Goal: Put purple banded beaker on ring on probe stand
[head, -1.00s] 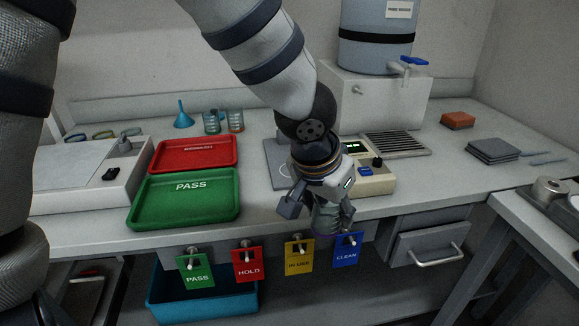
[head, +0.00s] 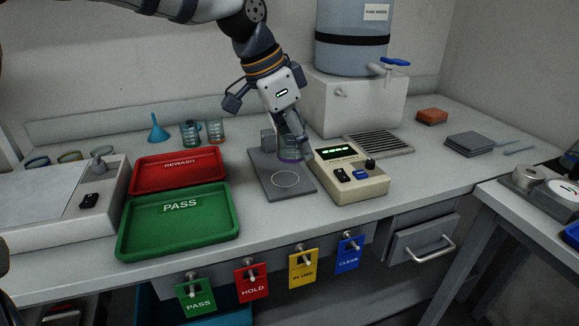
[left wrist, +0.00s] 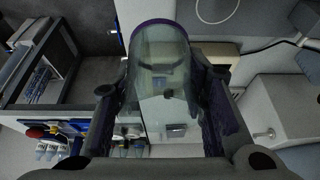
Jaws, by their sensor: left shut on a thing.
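The purple banded beaker (head: 291,152) is clear glass with a purple band near its base. My left gripper (head: 290,136) is shut on it from above; in the left wrist view the beaker (left wrist: 160,62) lies between the two fingers, its purple-edged end away from the gripper. The probe stand (head: 265,180) is a flat grey plate with a small block at the back. A thin white ring (head: 286,179) is marked on its front part. The beaker appears over the rear part of the plate, just behind the ring in the picture; its height above it is unclear. My right gripper is out of view.
A beige meter (head: 350,185) with a green display stands close on the right. Red (head: 175,180) and green (head: 150,230) trays are to the left. Two other beakers (head: 190,133) and a blue funnel (head: 157,130) stand behind. A water container (head: 350,45) is back right.

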